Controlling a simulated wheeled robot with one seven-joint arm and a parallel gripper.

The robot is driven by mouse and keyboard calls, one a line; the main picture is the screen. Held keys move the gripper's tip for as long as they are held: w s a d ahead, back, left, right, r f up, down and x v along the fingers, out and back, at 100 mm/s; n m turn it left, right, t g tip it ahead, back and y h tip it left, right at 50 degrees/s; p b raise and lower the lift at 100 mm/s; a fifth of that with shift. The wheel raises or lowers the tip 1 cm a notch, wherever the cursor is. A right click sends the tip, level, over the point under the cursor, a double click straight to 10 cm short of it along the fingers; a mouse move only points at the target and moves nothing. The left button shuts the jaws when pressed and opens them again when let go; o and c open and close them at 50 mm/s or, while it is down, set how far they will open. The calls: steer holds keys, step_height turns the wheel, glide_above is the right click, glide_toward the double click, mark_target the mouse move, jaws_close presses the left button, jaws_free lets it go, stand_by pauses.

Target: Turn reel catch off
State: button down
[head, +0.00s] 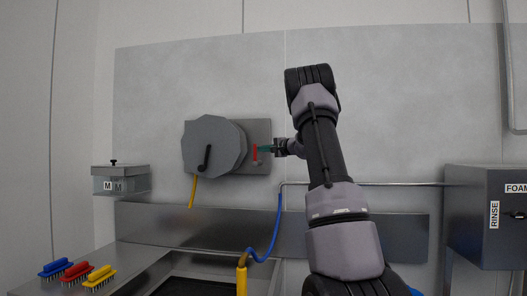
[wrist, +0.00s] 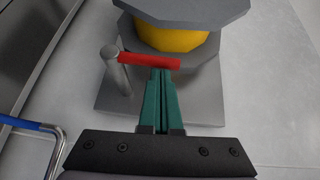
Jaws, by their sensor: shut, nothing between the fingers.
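The reel (head: 212,147) is a grey disc drum with a black crank, mounted on a grey wall plate. The reel catch is a small red lever (head: 255,152) on the plate, right of the drum; in the head view it stands about upright. In the wrist view the red lever (wrist: 149,61) runs sideways from a grey post (wrist: 115,68) toward the drum with yellow hose (wrist: 172,40). My gripper (head: 263,149) is at the lever from the right. Its green fingers (wrist: 160,72) are shut and empty, their tips right at the lever; whether they touch is unclear.
A yellow hose (head: 193,191) hangs below the reel. A blue hose (head: 272,240) and pipe run below my arm. Brushes (head: 76,270) lie at lower left. A clear box (head: 121,181) and a grey RINSE/FOAM box (head: 487,215) flank the wall.

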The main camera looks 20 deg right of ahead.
steer(key=shift+w+a+r, duration=0.1)
steer(key=shift+a, duration=0.15)
steer(key=w+a+n+g+h, duration=0.4)
steer(key=a+n+g+h, duration=0.1)
steer(key=a+g+h, duration=0.1)
steer(key=shift+f+g+h, duration=0.2)
steer(key=shift+g+h, duration=0.5)
steer(key=shift+g, duration=0.5)
stand_by(0.4)
